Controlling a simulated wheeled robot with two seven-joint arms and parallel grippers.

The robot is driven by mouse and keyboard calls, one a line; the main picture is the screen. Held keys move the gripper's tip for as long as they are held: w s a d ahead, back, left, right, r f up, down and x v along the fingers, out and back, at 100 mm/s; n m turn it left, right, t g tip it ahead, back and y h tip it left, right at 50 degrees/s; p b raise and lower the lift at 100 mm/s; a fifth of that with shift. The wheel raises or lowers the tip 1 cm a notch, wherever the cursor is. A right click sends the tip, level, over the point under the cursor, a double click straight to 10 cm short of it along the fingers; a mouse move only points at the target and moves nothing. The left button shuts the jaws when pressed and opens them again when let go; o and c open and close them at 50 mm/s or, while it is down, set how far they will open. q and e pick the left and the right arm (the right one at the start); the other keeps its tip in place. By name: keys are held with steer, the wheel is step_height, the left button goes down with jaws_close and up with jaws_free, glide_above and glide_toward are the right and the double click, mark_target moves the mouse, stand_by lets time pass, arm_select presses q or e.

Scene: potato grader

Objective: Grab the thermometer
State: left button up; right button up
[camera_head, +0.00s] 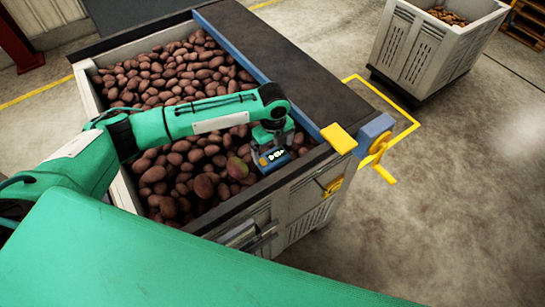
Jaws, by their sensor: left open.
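The thermometer (276,157) is a small dark blue device with an orange edge and a lit display. It is at the near right corner of the potato bin (110,135), by the blue edge. My left gripper (266,150) reaches down right at it, with fingers that look apart around or beside the device; I cannot tell whether they touch it. The wrist and gripper hide part of the thermometer. My right gripper is not in the view.
Reddish potatoes (170,80) fill the bin, a few greenish ones near the gripper. A dark flat surface (290,60) adjoins it, with a yellow block (338,138) and yellow handwheel (378,150) at its corner. Another grey crate (405,45) stands back right. The right floor is clear.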

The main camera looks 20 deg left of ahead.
mark_target(272, 157)
arm_select(q)
step_height(272, 157, down, 4)
steer(key=shift+a+f+p, duration=0.1)
steer(key=shift+p, duration=0.85)
steer(key=shift+f, duration=0.4)
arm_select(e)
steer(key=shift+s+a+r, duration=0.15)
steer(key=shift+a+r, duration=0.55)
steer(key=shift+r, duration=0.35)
arm_select(q)
steer(key=shift+c, duration=0.4)
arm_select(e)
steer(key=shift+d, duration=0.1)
arm_select(q)
steer(key=c, duration=0.6)
steer(key=shift+c, duration=0.4)
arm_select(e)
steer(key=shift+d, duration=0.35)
arm_select(q)
steer(key=shift+r, duration=0.1)
